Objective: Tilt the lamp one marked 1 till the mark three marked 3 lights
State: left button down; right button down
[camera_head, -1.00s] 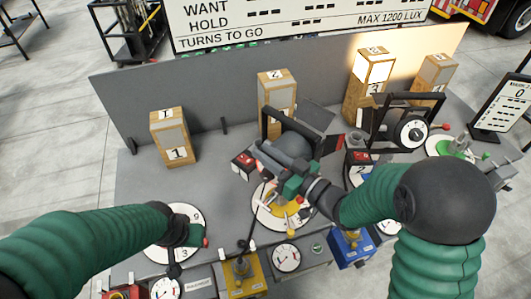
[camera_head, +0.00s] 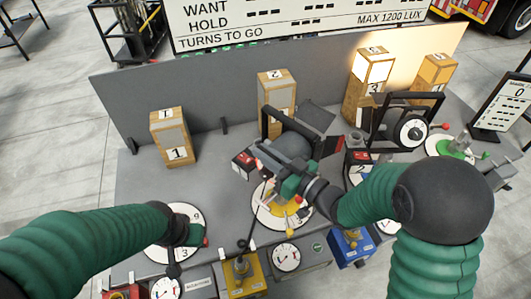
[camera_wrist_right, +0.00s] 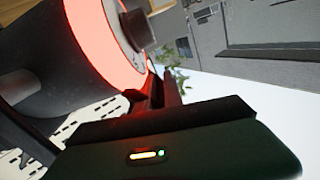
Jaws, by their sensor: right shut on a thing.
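A lamp with a dark round housing (camera_head: 291,146) sits in a black yoke above a yellow round base. A small red numbered block (camera_head: 243,163), probably reading 1, is beside it. My right gripper (camera_head: 268,162) is shut on a part at the lamp's back; the held part is mostly hidden. In the right wrist view the lamp housing (camera_wrist_right: 35,90) has a red-lit ring, and the gripper (camera_wrist_right: 160,92) is close against it. The mark three block (camera_head: 374,68), marked 3, is brightly lit on its upper part. My left gripper (camera_head: 190,232) is over a white dial at the left; its jaws are unclear.
Mark one (camera_head: 170,138) and mark two (camera_head: 276,95) stand unlit along the grey back wall (camera_head: 215,95). Another block (camera_head: 437,75) stands right of mark three. A second lamp (camera_head: 411,130) is at the right. Control boxes and gauges line the front edge.

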jog(key=shift+a+r, duration=0.15)
jog(key=shift+a, duration=0.1)
